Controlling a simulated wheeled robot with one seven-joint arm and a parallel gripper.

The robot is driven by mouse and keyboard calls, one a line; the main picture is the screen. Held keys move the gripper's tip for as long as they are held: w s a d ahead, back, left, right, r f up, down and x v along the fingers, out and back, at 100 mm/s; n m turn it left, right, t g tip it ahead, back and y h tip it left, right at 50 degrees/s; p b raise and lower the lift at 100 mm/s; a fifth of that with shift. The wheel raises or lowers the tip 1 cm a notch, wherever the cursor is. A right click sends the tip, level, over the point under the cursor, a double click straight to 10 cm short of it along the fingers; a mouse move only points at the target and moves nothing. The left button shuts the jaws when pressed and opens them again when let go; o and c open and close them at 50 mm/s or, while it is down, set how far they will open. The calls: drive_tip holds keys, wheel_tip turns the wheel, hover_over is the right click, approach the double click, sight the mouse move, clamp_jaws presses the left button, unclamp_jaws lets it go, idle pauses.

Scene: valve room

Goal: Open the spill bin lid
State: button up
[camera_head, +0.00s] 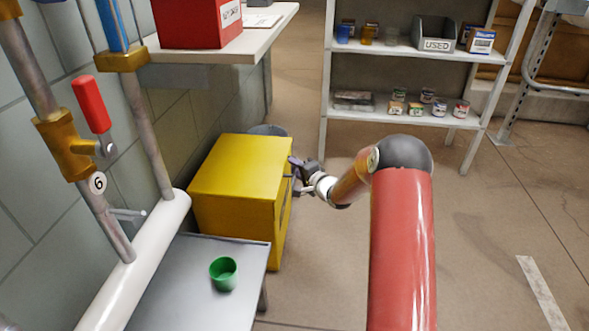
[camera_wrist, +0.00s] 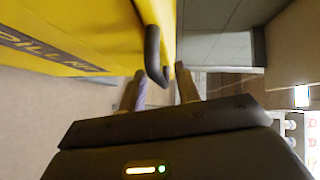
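The yellow spill bin (camera_head: 235,175) stands on the floor by the tiled wall, its lid down. A black bar handle (camera_wrist: 153,50) sticks out from the bin between my two fingertips in the picture. My gripper (camera_head: 295,174) is at the bin's right side, near its top edge. In the wrist view my gripper (camera_wrist: 160,80) has its fingers apart, one on each side of the handle's end. I cannot tell whether either finger touches it.
A grey bench (camera_head: 190,285) with a green cup (camera_head: 223,272) stands in front of the bin. A shelf (camera_head: 400,115) with small cans and a grey "USED" tray (camera_head: 433,33) stands at the back. A red box (camera_head: 195,22) sits on a wall counter. Floor right of the bin is clear.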

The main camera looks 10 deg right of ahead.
drive_tip(key=shift+w+a, duration=0.2)
drive_tip(key=shift+w, duration=0.2)
clamp_jaws()
